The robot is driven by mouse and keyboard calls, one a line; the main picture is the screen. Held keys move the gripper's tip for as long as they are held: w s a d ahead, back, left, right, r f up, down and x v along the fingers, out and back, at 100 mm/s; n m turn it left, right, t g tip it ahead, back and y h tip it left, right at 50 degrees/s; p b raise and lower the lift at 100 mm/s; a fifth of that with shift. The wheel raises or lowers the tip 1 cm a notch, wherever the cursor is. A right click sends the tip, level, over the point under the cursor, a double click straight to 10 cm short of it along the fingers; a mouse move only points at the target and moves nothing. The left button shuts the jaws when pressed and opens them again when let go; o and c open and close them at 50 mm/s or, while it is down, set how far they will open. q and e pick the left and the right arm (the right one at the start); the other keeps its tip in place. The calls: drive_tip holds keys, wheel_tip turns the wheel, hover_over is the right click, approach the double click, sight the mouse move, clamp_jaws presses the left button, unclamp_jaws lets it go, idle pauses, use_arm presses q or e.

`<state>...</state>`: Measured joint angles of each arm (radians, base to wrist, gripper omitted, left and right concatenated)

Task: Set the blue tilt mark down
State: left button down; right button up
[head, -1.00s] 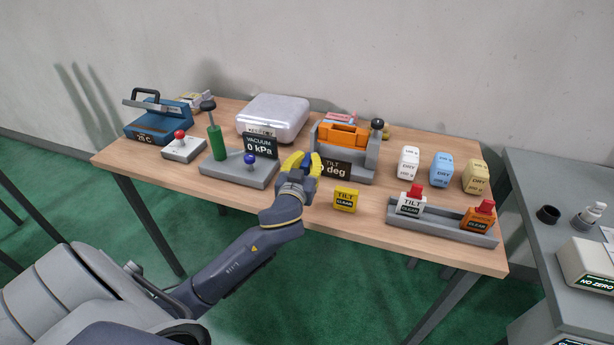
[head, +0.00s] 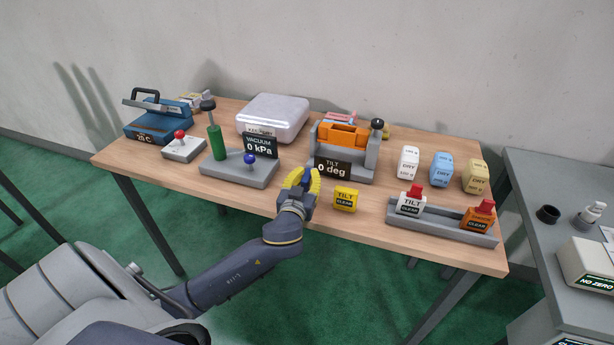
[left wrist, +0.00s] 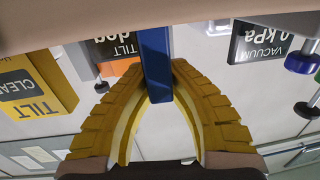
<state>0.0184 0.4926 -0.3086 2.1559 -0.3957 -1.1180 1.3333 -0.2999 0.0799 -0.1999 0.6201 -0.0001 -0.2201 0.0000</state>
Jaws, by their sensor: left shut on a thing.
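My left gripper (head: 301,181) has yellow fingers and is over the front part of the wooden table, just left of the yellow TILT CLEAR block (head: 345,199). In the left wrist view its fingers (left wrist: 158,90) are shut on the blue tilt mark (left wrist: 155,62), a plain blue bar. In the head view the fingers hide the mark, and I cannot tell whether it touches the table. The orange tilt device (head: 343,136) with its "0 deg" display (head: 332,168) stands behind the gripper. My right gripper is not in view.
The vacuum device (head: 238,170) stands left of the gripper. A grey rack (head: 440,229) holds a white block (head: 410,202) and an orange block (head: 477,217) at the right. Several dice-like blocks (head: 441,168) stand behind it. The table's front edge is close to the gripper.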

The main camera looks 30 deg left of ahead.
use_arm(q)
drive_tip(key=shift+f, duration=0.1)
drive_tip(key=c, duration=1.4)
unclamp_jaws()
drive_tip(key=v, duration=1.2)
drive_tip(key=shift+r, duration=0.2)
